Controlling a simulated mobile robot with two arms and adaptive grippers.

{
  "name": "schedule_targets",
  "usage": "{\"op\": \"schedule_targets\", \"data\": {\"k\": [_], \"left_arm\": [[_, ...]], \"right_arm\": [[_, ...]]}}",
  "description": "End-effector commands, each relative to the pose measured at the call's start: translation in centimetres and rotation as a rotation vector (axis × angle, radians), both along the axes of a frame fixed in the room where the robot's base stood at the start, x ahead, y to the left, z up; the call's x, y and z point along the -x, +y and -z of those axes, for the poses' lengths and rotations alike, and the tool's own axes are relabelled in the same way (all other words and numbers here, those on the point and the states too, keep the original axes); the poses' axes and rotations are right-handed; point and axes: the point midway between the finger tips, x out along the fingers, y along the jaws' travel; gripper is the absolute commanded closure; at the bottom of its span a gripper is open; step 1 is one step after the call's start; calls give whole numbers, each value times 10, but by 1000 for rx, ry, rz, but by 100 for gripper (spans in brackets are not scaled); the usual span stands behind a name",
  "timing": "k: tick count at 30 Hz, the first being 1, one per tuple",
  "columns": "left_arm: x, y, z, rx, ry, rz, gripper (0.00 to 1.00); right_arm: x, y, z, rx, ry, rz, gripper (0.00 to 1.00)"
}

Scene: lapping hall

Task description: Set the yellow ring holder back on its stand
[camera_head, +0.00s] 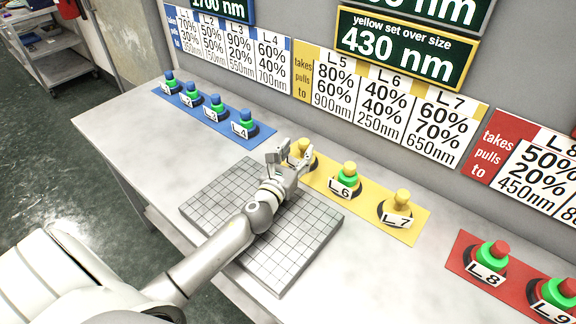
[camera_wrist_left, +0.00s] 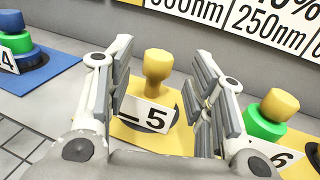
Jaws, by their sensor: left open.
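A yellow holder (camera_head: 303,146) with a rounded knob top stands upright on a dark round base behind the L5 label, at the left end of the yellow mat (camera_head: 413,232). No green ring shows on it. My left gripper (camera_head: 288,160) is open at L5. In the left wrist view its fingers are on either side of the yellow holder (camera_wrist_left: 157,72), with gaps between. The L6 holder (camera_head: 349,169) has a yellow top and a green ring. The L7 holder (camera_head: 402,198) is yellow with no green ring showing. My right gripper is not in view.
A gridded grey plate (camera_head: 290,262) lies in front of the mat, under my left arm. A blue mat (camera_head: 222,127) with several blue-topped holders is to the left, a red mat (camera_head: 462,250) to the right. Label boards (camera_head: 380,105) line the wall behind.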

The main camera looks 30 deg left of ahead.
Motion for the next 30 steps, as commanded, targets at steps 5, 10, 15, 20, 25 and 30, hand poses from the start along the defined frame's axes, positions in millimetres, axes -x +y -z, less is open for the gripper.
{"op": "schedule_targets", "data": {"k": [5,10,15,20,25,30], "left_arm": [[33,-4,1,-3,0,1,51],[53,-6,1,-1,0,0,51],[60,-7,-1,-1,-2,-1,51],[61,-7,-1,-1,-2,-1,51],[61,-7,-1,-1,-1,-1,51],[61,-7,-1,-1,-1,0,51]], "right_arm": [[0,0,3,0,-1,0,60],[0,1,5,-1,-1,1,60],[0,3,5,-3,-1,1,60],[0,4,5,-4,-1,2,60],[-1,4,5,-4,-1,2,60],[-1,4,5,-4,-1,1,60]]}}
